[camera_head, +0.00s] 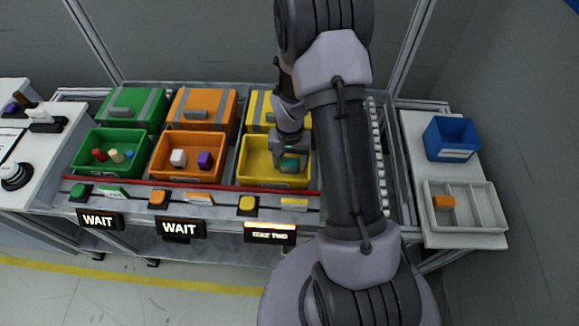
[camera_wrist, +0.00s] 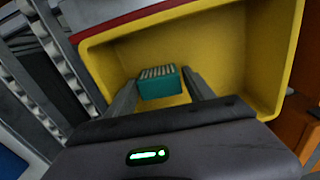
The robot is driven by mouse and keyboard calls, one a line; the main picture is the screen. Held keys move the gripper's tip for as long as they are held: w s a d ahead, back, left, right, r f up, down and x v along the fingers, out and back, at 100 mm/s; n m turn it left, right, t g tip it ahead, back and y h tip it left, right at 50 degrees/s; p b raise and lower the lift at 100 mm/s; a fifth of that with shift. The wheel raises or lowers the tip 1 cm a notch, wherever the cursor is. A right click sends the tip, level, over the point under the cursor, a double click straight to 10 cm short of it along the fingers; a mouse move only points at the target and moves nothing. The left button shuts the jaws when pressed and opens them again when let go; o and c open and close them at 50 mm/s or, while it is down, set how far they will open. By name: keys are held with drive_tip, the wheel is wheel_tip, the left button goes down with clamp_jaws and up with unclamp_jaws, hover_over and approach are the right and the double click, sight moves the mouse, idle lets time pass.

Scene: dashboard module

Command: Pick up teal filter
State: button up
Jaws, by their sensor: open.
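The teal filter (camera_wrist: 158,86) is a small block with a ribbed pale top, lying in the yellow bin (camera_wrist: 225,50). In the wrist view it sits between the two fingers of my gripper (camera_wrist: 160,92), which are apart with gaps on both sides. In the head view my gripper (camera_head: 288,158) reaches down into the yellow bin (camera_head: 262,178), and the teal filter (camera_head: 289,163) shows at its fingers. My gripper is open; whether a finger touches the filter I cannot tell.
An orange bin (camera_head: 187,172) with a white and a purple block and a green bin (camera_head: 110,168) with small parts stand to the left. A grey divided tray (camera_head: 486,207) holding an orange block and a blue bin (camera_head: 452,138) are at right. The yellow bin's walls surround my fingers.

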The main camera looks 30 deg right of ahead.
drive_tip(key=shift+r, duration=0.15)
drive_tip(key=c, duration=1.1)
